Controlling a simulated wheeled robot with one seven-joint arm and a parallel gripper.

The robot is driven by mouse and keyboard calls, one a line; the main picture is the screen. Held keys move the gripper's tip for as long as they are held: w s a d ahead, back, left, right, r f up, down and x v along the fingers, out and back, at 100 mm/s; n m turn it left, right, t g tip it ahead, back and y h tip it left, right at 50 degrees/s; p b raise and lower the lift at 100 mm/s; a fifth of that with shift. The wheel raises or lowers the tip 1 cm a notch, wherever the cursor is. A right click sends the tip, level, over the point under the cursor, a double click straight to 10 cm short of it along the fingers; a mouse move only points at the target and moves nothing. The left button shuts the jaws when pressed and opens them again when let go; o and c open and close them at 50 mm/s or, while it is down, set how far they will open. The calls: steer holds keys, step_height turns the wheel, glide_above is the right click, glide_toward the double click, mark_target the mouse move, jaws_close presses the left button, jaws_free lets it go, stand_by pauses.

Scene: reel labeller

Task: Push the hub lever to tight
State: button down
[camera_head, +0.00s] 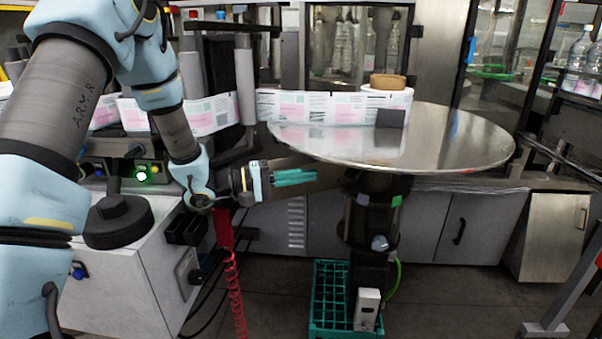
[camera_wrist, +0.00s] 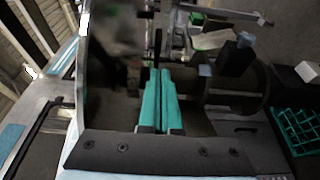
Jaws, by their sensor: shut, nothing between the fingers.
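My gripper (camera_head: 312,176) has teal fingers pressed together, pointing right, beneath the left side of the round metal table (camera_head: 455,150). The fingers also show in the wrist view (camera_wrist: 160,76), with nothing between them. The dark hub column (camera_head: 358,222) stands to the right of the fingertips under the table. A grey-blue knob (camera_head: 380,243) sticks out from its front and looks like the end of the hub lever; it also shows in the wrist view (camera_wrist: 245,40). A green tab (camera_head: 396,200) and a grey tab (camera_head: 363,199) sit above the knob. The fingertips look apart from the knob.
A label roll (camera_head: 385,105) with a tan piece on top stands on the table, its web running left. A green crate (camera_head: 328,300) and a white switch box (camera_head: 367,308) are below the hub. A red coiled hose (camera_head: 236,290) hangs under my wrist. A white cabinet (camera_head: 125,280) stands left.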

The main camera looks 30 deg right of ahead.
steer(key=p+x, duration=0.1)
steer(key=x, duration=0.5)
steer(key=shift+d+p, duration=0.3)
steer(key=shift+s, duration=0.25)
